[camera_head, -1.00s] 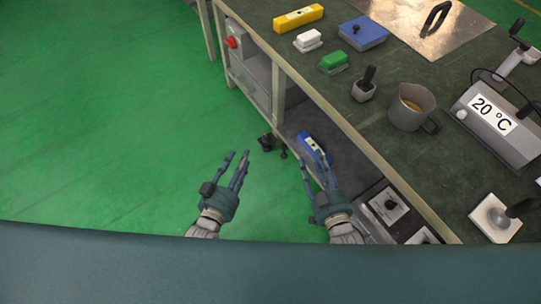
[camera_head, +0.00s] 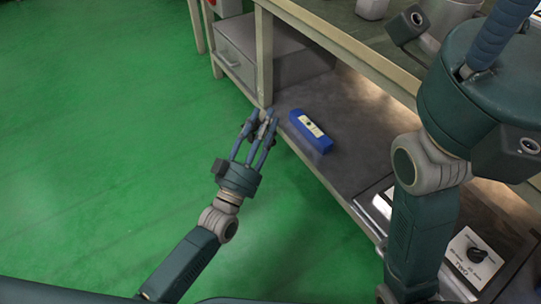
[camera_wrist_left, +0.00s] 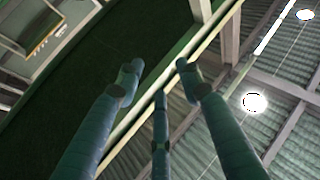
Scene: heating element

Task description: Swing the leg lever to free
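The workbench leg (camera_head: 264,60) comes down to the edge of the lower shelf in the head view. My left gripper (camera_head: 261,126) is at the foot of this leg, with its fingertips close to it. Its fingers hide that spot, and I cannot make out the leg lever clearly or tell whether they touch it. In the left wrist view the left gripper's fingers (camera_wrist_left: 158,82) are apart, with nothing seen between them. My right gripper (camera_head: 490,95) is large and raised at the right of the head view. Its fingertips are out of frame.
The lower shelf (camera_head: 345,125) holds a blue box (camera_head: 310,132), a grey cabinet (camera_head: 280,55) and a white panel with a black knob (camera_head: 474,256). The bench top edge (camera_head: 340,45) runs above the shelf. The green floor (camera_head: 100,130) to the left is clear.

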